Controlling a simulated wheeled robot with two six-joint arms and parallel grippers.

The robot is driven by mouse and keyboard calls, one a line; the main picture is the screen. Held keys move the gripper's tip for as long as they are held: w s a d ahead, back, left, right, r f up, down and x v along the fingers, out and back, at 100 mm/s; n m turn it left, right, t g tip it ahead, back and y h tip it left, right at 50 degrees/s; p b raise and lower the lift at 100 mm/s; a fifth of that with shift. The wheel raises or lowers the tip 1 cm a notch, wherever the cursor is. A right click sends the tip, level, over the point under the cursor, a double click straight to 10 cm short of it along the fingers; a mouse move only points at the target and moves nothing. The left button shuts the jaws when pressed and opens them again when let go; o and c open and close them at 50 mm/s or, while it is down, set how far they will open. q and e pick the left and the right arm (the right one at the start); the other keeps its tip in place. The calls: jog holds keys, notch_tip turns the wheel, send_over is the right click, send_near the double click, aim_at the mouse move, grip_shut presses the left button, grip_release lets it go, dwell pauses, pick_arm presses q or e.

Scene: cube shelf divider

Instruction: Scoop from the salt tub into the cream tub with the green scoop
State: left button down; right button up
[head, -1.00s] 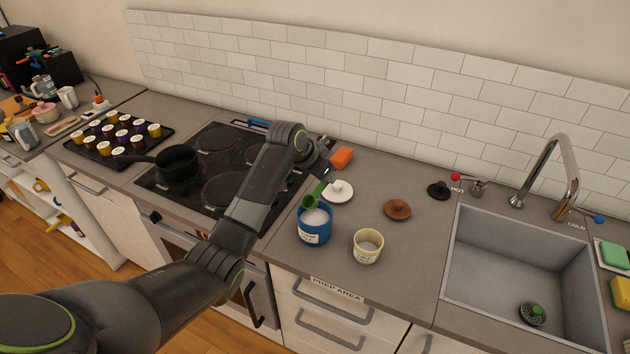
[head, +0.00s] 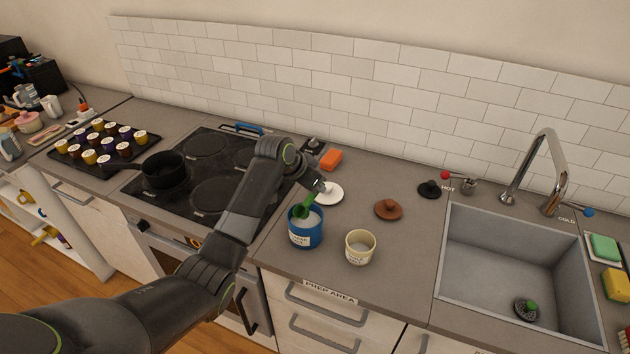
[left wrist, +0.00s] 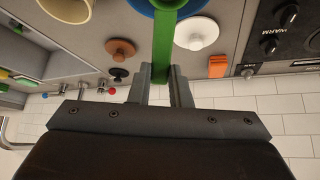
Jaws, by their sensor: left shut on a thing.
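My left gripper (head: 318,187) is shut on the green scoop (head: 305,208), above the blue tub. In the left wrist view the scoop's handle (left wrist: 163,45) runs up from between the fingers (left wrist: 160,75). The scoop's head is at the mouth of the blue tub (head: 305,237), which holds white grains and has a white label; part of the head is hidden. The cream tub (head: 360,250) stands open to the right of the blue tub, with pale contents low inside. It also shows in the left wrist view (left wrist: 68,10). My right gripper is not in view.
A white lid (head: 331,194), a brown lid (head: 388,210), a black lid (head: 429,190) and an orange block (head: 330,159) lie behind the tubs. The stove (head: 215,190) with a black pan (head: 163,168) is left; the sink (head: 515,265) is right. Counter between cream tub and sink is clear.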

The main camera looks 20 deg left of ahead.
aim_at(311, 196)
pick_arm(q)
jog(key=shift+f+b, duration=0.7)
jog(key=shift+f, duration=0.95)
jog(key=shift+f+b, duration=0.5)
jog(key=shift+f, duration=0.6)
jog(key=shift+s+r, duration=0.1)
jog(key=shift+r, duration=0.05)
